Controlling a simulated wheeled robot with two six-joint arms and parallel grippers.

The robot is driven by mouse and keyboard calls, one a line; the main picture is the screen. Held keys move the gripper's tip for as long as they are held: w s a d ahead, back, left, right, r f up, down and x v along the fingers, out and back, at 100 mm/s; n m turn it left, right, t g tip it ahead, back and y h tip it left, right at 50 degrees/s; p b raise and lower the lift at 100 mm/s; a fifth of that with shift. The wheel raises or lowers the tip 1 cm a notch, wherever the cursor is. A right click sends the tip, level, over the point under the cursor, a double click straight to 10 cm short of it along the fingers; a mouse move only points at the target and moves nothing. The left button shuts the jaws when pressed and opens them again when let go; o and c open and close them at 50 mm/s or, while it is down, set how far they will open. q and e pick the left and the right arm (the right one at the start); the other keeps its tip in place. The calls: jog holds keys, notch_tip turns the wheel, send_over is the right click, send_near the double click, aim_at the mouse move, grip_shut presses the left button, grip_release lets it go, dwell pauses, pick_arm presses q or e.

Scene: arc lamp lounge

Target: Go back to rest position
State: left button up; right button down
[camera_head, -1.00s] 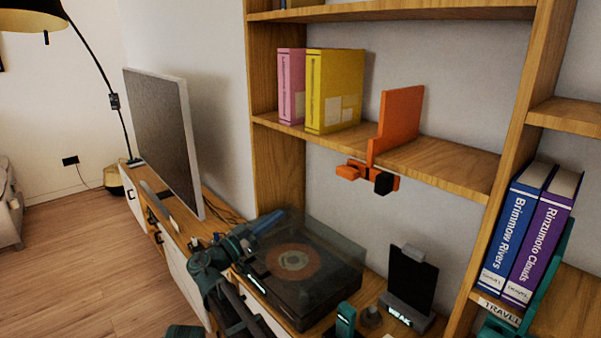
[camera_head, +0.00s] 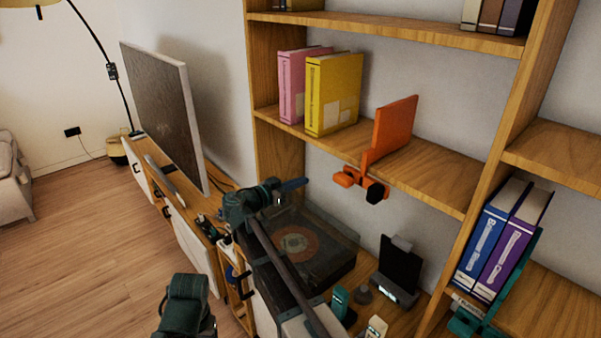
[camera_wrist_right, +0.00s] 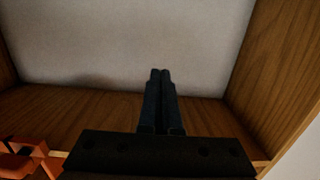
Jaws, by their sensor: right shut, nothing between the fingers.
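My right gripper (camera_head: 293,185) is shut and empty. A teal part of my own body shows at the bottom of the head view. My left gripper does not show.
The shelf (camera_head: 430,170) holds a pink book (camera_head: 291,85), a yellow book (camera_head: 335,92) and an orange bookend (camera_head: 390,130) with a clamp under its edge. A television (camera_head: 165,110) stands on the low cabinet. Wooden floor (camera_head: 70,240) at left is clear.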

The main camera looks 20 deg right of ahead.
jog(key=shift+w+d+r, duration=0.1)
jog(key=shift+d, duration=0.15)
jog(key=s+a+f+n+g+y, duration=0.3)
jog(key=s+a+f+n+y, duration=0.4)
jog(key=s+a, duration=0.5)
jog(key=s+a+f+n+g+y, duration=0.2)
jog(key=s+a+f+n+y, duration=0.5)
jog(key=s, duration=1)
jog(key=a+f+n, duration=0.3)
jog(key=a+f, duration=0.2)
jog(key=shift+s+a+f+n+g+y, duration=0.25)
jog(key=shift+a+n+g+y, duration=0.15)
